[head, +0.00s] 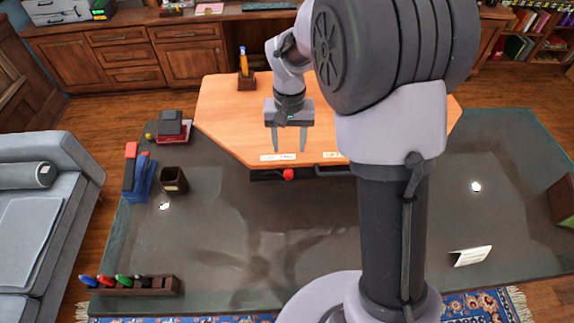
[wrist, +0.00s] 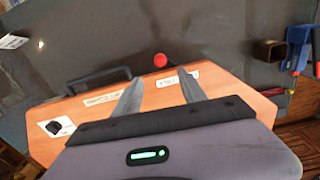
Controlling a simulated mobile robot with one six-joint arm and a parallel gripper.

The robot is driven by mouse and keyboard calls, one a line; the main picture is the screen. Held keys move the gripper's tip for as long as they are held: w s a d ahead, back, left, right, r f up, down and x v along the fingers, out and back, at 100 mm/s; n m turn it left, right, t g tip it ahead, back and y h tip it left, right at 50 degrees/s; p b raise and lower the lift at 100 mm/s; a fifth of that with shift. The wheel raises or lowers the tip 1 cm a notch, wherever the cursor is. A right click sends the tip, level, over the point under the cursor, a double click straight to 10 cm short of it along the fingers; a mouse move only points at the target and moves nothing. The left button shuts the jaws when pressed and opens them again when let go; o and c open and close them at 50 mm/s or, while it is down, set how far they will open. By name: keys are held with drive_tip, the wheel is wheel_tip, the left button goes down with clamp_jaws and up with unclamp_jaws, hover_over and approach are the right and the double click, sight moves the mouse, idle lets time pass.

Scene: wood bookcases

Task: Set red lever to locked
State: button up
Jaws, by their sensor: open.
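The red lever (head: 288,174) shows as a round red knob at the front edge of the orange wooden desk (head: 225,110). In the wrist view the red knob (wrist: 160,60) lies just beyond the desk edge, between the lines of my two fingers. My gripper (head: 289,150) is open and empty, fingers pointing towards the desk's front edge. In the wrist view my gripper (wrist: 160,77) has its fingertips short of the knob, apart from it. The lever's arm and lock markings cannot be made out.
White labels (head: 277,157) lie along the desk's front edge. A dark handle (wrist: 98,78) is beside the lever. A pencil holder (head: 247,83) stands at the back of the desk. A dark cup (head: 173,179) and blue-red items (head: 139,180) are to the left. The glass surface (head: 230,220) in front is mostly clear.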

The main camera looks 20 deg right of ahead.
sight(289, 171)
wheel_tip(289, 171, down, 12)
drive_tip(key=shift+r+b, duration=0.1)
drive_tip(key=shift+b, duration=0.95)
drive_tip(key=shift+c, duration=0.4)
drive_tip(key=shift+w, duration=0.1)
clamp_jaws()
